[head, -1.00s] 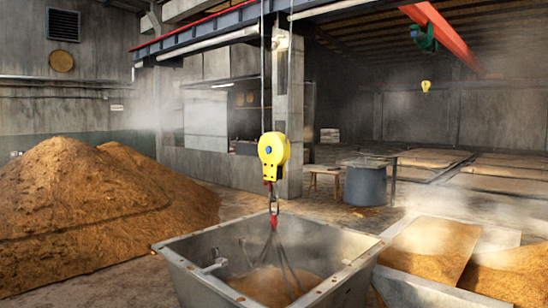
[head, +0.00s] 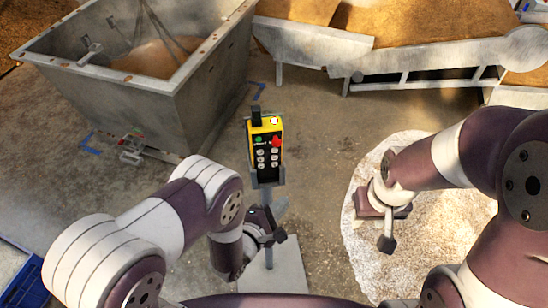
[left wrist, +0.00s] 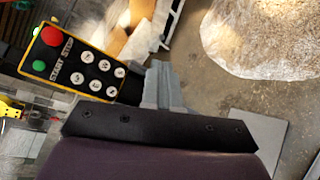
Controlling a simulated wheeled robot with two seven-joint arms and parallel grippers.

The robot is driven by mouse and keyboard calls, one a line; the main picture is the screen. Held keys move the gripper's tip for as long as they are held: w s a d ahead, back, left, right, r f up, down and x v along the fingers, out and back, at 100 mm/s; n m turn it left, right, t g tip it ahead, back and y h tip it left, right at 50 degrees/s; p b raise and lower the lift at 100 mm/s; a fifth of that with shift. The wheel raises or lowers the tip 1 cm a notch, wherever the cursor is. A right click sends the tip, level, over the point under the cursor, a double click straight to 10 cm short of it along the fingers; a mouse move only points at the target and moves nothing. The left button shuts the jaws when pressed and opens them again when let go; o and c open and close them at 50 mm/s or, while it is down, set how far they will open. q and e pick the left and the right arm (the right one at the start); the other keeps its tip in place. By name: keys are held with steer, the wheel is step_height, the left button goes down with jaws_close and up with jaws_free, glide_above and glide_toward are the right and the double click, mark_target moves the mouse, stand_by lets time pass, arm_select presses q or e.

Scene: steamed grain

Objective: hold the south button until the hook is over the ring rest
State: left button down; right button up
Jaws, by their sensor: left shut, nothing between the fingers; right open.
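The control pendant (head: 265,145) stands upright on a post in the head view, black with a yellow edge, a green button, a red stop button and several white buttons. It also shows tilted in the left wrist view (left wrist: 82,64); I cannot read surely which white button is south. My left gripper (head: 272,232) is shut and empty, below the pendant in the head view, and its fingers (left wrist: 163,88) show apart from the buttons, beside the pendant. My right gripper (head: 388,232) is open and empty over the pale grain. The hook is out of the head view, and I cannot identify the ring rest.
A metal hopper (head: 205,80) with grain and sling chains inside stands at the upper left. A long grain bed (head: 310,45) on legs runs across the upper right. Pale grain (head: 440,245) lies on the floor at the right. A blue crate (head: 25,280) is at the lower left.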

mark_target(275, 164)
arm_select(q)
steer(key=shift+w, duration=0.15)
steer(key=shift+w+a+b, duration=0.3)
steer(key=shift+w+b, duration=0.1)
steer(key=shift+w, duration=1)
steer(key=shift+w+a+b, duration=0.25)
steer(key=shift+w+b, duration=0.1)
steer(key=shift+w, duration=1.1)
steer(key=shift+w+a+b, duration=0.3)
steer(key=shift+w+b, duration=0.1)
steer(key=shift+w, duration=1)
steer(key=shift+w+a, duration=0.1)
steer(key=shift+w, duration=0.3)
